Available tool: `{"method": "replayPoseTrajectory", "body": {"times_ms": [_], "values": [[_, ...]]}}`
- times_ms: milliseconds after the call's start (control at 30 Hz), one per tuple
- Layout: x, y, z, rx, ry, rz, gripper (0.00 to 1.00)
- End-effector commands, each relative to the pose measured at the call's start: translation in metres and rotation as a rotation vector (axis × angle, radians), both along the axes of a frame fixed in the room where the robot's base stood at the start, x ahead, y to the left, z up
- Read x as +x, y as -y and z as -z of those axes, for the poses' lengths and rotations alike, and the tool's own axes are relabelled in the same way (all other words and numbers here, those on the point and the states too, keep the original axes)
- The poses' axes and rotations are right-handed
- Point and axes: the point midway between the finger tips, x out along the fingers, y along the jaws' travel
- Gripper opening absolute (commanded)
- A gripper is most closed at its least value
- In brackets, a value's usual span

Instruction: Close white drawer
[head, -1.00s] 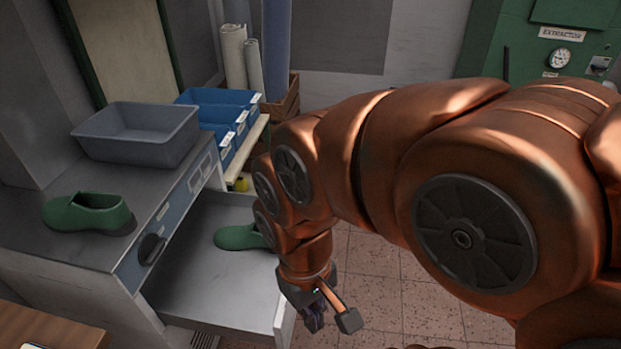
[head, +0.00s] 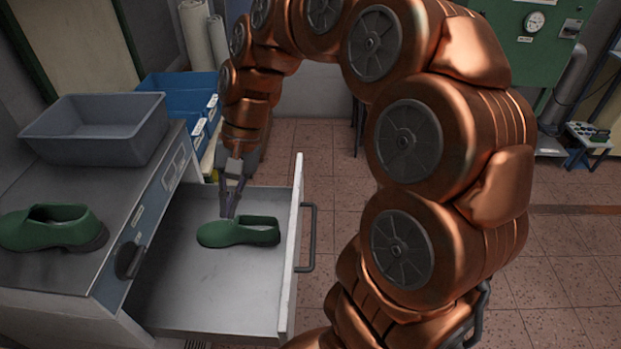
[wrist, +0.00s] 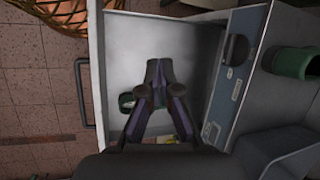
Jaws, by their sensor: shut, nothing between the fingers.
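The white drawer (head: 185,296) is pulled out from the grey cabinet, with a dark bar handle (head: 309,238) on its white front panel. A green clog (head: 240,233) lies inside it on the drawer floor. My gripper (head: 228,214) is shut and empty, pointing down over the drawer beside the clog; I cannot tell whether it touches the clog. In the wrist view my shut gripper (wrist: 160,66) is above the drawer floor, with the handle (wrist: 83,93) at left. The clog (wrist: 127,102) is mostly hidden there behind my fingers.
A second green clog (head: 50,228) and a grey bin (head: 98,130) stand on the cabinet top. A black knob (head: 129,260) sticks out of the cabinet front. Blue bins (head: 180,98) stand behind.

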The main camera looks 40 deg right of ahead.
Motion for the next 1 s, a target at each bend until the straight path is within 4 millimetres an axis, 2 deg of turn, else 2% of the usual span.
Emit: {"method": "replayPoseTrajectory", "body": {"times_ms": [33,267,367,533,667,800,1000], "values": [[0.018,0.007,0.004,0.028,-0.009,0.053,0.0],[0.083,0.045,0.016,0.146,-0.068,0.295,0.0],[0.109,0.069,0.026,0.195,-0.098,0.407,0.0],[0.148,0.121,0.048,0.269,-0.148,0.608,0.0],[0.169,0.167,0.071,0.322,-0.191,0.763,0.0],[0.183,0.223,0.099,0.369,-0.236,0.938,0.0],[0.184,0.307,0.149,0.42,-0.303,1.191,0.0]]}}
